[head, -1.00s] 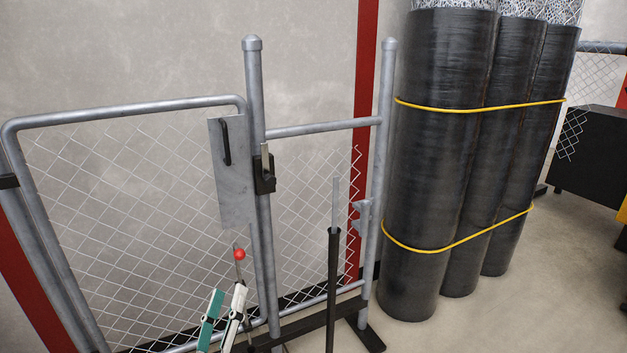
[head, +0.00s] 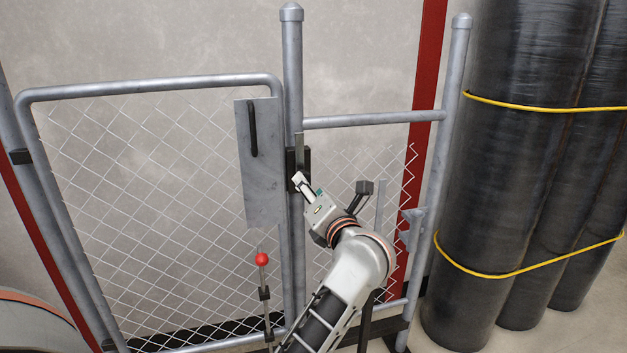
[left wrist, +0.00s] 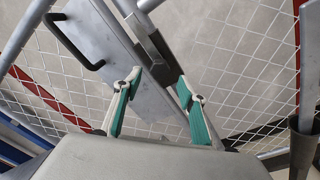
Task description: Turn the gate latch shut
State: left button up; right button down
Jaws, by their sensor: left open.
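The gate latch is a black block (head: 291,165) on the grey post, with a short grey lever (head: 299,148) standing upright from it in the head view. My left gripper (head: 308,186) is open, just in front of and below the lever, and hides the lower part of the latch. In the left wrist view the black latch block (left wrist: 153,48) lies beyond the gap between the two teal-padded fingers (left wrist: 158,83). I cannot tell whether a finger touches it. The mesh gate (head: 150,88) stands beside the post, its metal plate (head: 262,195) close to it. My right gripper is not in view.
The plate carries a black handle (head: 253,130). A rod with a red knob (head: 261,259) is low on the gate. A second post (head: 452,110) and tall black-wrapped rolls (head: 510,190) with yellow bands stand to the right. A concrete wall is behind.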

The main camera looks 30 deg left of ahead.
aim_at(302, 159)
pick_arm(q)
jog(key=x, duration=0.6)
jog(key=shift+c, duration=0.3)
grip_shut()
